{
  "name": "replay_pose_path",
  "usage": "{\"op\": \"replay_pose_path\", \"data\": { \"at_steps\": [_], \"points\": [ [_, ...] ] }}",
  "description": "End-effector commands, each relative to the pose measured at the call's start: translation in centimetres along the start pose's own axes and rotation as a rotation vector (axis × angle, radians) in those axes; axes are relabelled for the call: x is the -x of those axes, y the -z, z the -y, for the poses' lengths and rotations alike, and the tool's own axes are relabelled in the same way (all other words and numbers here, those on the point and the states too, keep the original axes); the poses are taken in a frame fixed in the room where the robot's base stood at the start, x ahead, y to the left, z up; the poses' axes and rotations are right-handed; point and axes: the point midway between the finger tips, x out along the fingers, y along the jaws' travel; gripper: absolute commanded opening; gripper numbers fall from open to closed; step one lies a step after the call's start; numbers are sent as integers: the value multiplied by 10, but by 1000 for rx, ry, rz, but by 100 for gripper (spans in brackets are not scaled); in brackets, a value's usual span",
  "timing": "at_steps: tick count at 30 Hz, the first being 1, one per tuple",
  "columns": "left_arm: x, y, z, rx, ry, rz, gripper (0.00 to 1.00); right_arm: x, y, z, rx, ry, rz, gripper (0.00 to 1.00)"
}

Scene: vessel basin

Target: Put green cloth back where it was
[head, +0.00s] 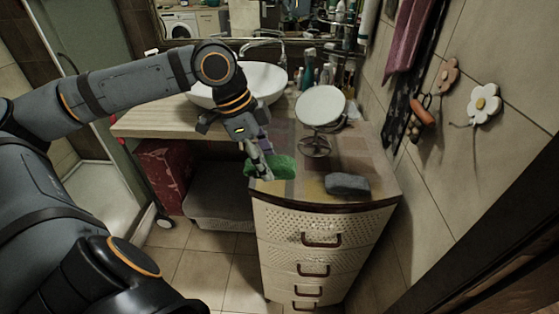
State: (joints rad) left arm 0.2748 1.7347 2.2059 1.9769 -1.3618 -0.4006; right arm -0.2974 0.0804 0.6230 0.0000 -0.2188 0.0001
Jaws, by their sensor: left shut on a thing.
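The green cloth (281,167) is at the left front part of the top of the drawer cabinet (325,176). My left gripper (262,172) points down at its left side, with the fingers shut on it. Whether the cloth rests on the cabinet top or is just above it, I cannot tell. The fingers cover part of the cloth. My right gripper is out of view.
A grey folded cloth or sponge (347,184) lies at the right front of the cabinet top. A round mirror on a stand (320,105) is behind. A white basin (262,82) and bottles (308,76) stand farther back. The wooden counter (150,122) is clear at left.

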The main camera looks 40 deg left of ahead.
Motion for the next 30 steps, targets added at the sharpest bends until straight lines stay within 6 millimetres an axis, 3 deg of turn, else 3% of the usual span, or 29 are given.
{"op": "replay_pose_path", "data": {
  "at_steps": [1, 6, 8, 15, 18, 30],
  "points": [
    [5, 6, 2, -1, -13, -7, 20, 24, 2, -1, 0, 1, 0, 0],
    [-11, 7, 9, 3, -12, -10, 20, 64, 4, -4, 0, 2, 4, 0],
    [-21, 4, 14, -4, -5, -18, 20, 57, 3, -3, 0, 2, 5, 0],
    [-37, 6, 23, -1, -5, -15, 20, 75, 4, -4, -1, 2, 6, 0],
    [-49, 4, 29, 3, -3, -13, 20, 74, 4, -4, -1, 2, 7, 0],
    [-69, 3, 38, 3, -7, -7, 20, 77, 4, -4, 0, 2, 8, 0]
  ]
}}
